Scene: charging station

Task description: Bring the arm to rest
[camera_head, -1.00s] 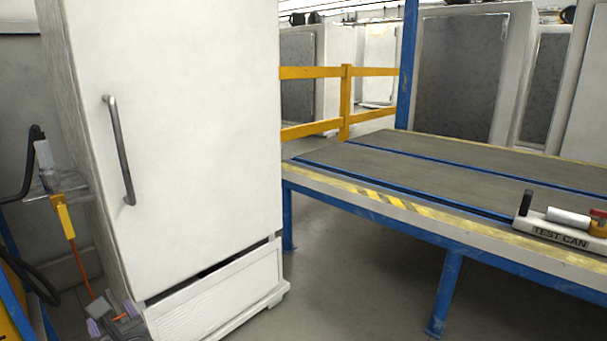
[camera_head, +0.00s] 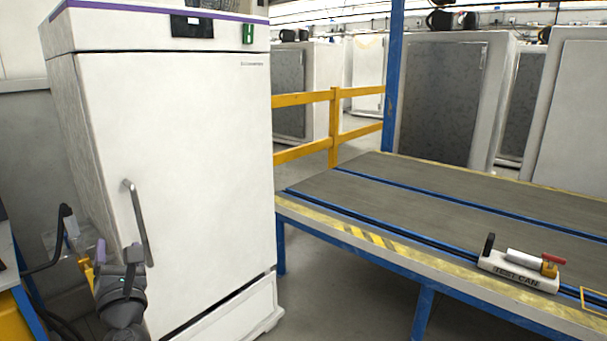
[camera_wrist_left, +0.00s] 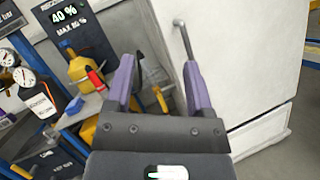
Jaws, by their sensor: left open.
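My left gripper (camera_head: 117,250) is at the lower left of the head view, in front of the lower left side of a tall white cabinet. Its two purple-tipped fingers are apart with nothing between them. They also show in the left wrist view (camera_wrist_left: 159,66), pointing away toward the cabinet (camera_wrist_left: 215,45) and its grey bar handle. In the head view the white cabinet (camera_head: 190,170) has a purple top edge, a dark display and a shut door with a grey handle (camera_head: 136,222). My right gripper is not in view.
A yellow railing (camera_head: 334,125) is behind.

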